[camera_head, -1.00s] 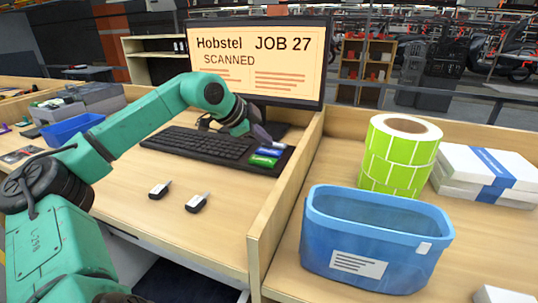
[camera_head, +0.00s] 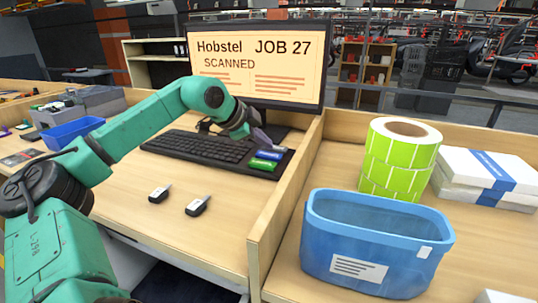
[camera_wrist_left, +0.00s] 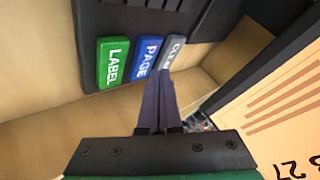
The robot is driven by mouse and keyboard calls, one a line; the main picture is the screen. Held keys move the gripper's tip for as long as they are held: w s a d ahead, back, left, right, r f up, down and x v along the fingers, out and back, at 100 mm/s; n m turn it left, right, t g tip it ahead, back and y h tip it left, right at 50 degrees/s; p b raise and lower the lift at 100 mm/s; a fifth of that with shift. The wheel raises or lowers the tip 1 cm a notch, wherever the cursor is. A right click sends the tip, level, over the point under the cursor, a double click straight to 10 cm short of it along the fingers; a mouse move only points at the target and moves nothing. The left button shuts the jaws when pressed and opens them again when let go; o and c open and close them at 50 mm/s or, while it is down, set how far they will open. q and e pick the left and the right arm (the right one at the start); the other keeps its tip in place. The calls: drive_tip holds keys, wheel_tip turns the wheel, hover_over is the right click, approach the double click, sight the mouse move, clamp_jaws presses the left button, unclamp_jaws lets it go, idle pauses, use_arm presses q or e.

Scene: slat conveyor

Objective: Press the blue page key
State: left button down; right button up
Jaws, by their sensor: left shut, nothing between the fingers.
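The blue key marked PAGE (camera_wrist_left: 144,58) sits between the green LABEL key (camera_wrist_left: 113,63) and a grey key (camera_wrist_left: 172,50) whose lettering is partly covered. In the head view the blue key (camera_head: 269,155) and green key (camera_head: 262,164) lie at the right end of the black keyboard (camera_head: 205,147). My left gripper (camera_head: 268,143) is shut and empty, with its fingertips (camera_wrist_left: 160,76) at the near end of the grey key, close beside the blue one. I cannot tell whether they touch. My right gripper is out of view.
The monitor (camera_head: 258,65) reads "Hobstel JOB 27 SCANNED" behind the keyboard. A wooden divider (camera_head: 285,190) stands right of the keys, with a blue bin (camera_head: 375,245) and green label roll (camera_head: 398,165) beyond it. Two key fobs lie on the clear desk in front.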

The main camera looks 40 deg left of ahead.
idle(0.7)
use_arm(q)
drive_tip(key=shift+f+b, duration=0.45)
